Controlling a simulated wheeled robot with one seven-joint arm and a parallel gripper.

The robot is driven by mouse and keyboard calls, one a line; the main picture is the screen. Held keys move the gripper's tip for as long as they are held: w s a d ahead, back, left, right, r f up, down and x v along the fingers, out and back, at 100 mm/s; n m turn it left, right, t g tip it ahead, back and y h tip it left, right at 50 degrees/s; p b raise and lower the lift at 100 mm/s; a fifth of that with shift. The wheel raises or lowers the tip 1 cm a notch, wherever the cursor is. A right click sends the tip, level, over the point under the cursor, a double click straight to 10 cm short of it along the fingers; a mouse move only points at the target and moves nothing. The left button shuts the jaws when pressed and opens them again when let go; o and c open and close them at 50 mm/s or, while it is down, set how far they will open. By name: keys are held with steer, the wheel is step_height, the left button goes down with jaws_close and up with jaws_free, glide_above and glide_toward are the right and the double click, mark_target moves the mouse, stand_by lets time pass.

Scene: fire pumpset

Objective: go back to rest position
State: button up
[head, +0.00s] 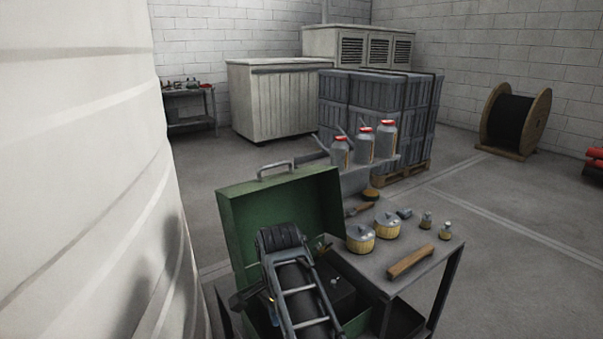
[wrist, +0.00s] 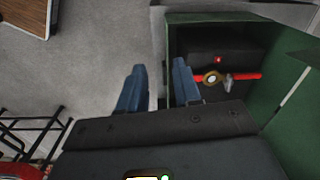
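My gripper (wrist: 159,88) shows in the wrist view as two blue fingers with a clear gap between them and nothing held. The open green toolbox (wrist: 180,18) lies to the right of the fingers in that view. Inside it are a red-handled item (wrist: 246,76) and a brass ring-shaped piece (wrist: 211,79). In the head view my arm is over the green toolbox (head: 230,218), whose lid stands up. My fingertips cannot be made out there, and my arm hides part of the box's inside.
A grey metal table (head: 430,248) holds two yellow-sided tins (head: 360,239), a wooden-handled brush (head: 410,262) and small fittings. Several red-capped cans (head: 364,146) stand behind. A large white tank (head: 80,180) fills the left. Open floor (head: 530,230) lies to the right.

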steer(key=s+d+f+n+t, duration=0.1)
steer(key=s+d+f+t, duration=0.15)
steer(key=d+f, duration=0.4)
steer(key=s+d+f+n+t, duration=0.1)
steer(key=s+d+f, duration=0.3)
steer(key=d+f, duration=0.25)
steer(key=s+d+f+n+t, duration=0.1)
steer(key=s+d+n+t, duration=0.1)
steer(key=s+d, duration=0.4)
steer(key=s+d+f+n+t, duration=0.15)
steer(key=s+d, duration=0.25)
steer(key=s, duration=0.5)
steer(key=s+d+r+n+t, duration=0.1)
steer(key=s+d+r+t, duration=0.15)
steer(key=s, duration=0.55)
steer(key=s+r+n+t, duration=0.1)
steer(key=s+r, duration=0.5)
steer(key=r, duration=0.2)
steer(key=s+r+n+t, duration=0.1)
steer(key=s+r+t, duration=0.1)
steer(key=s+r, duration=0.3)
steer(key=s+r+n+t, duration=0.1)
steer(key=s+r, duration=0.5)
steer(key=r, duration=0.7)
steer(key=shift+s+a+r+t, duration=0.2)
steer(key=shift+s+t, duration=0.1)
steer(key=shift+t, duration=0.35)
